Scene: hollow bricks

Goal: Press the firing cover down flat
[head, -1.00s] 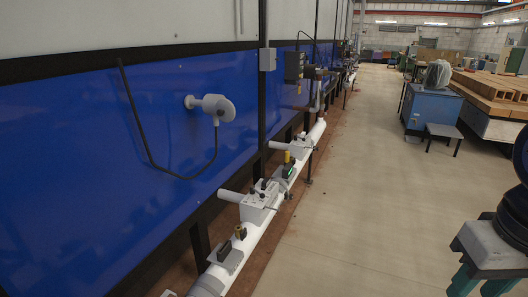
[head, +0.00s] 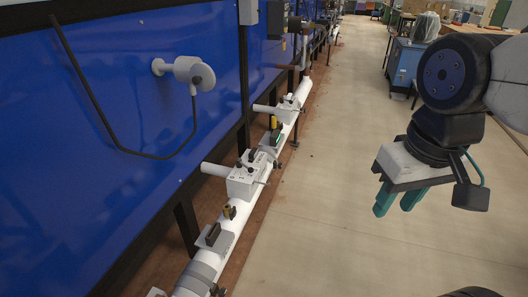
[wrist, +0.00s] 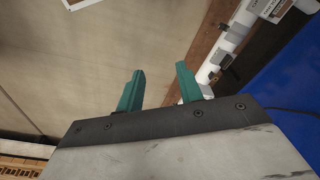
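My gripper (head: 399,201) hangs at the right in the head view, over the open floor. Its two teal fingers are apart with nothing between them; they also show in the wrist view (wrist: 160,84). I cannot make out a firing cover for certain. A long white pipe (head: 217,251) runs low along the blue wall, left of my gripper and well apart from it. It carries white boxes with small knobs (head: 247,179) and a dark upright piece on a grey plate (head: 212,234). Part of the pipe shows at the wrist view's upper right (wrist: 218,52).
The blue wall (head: 80,170) stands at the left, with a white rounded fitting (head: 186,72) and a hanging black cable. A blue cabinet (head: 404,65) stands at the back right. The beige floor (head: 320,200) between pipe and arm is clear.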

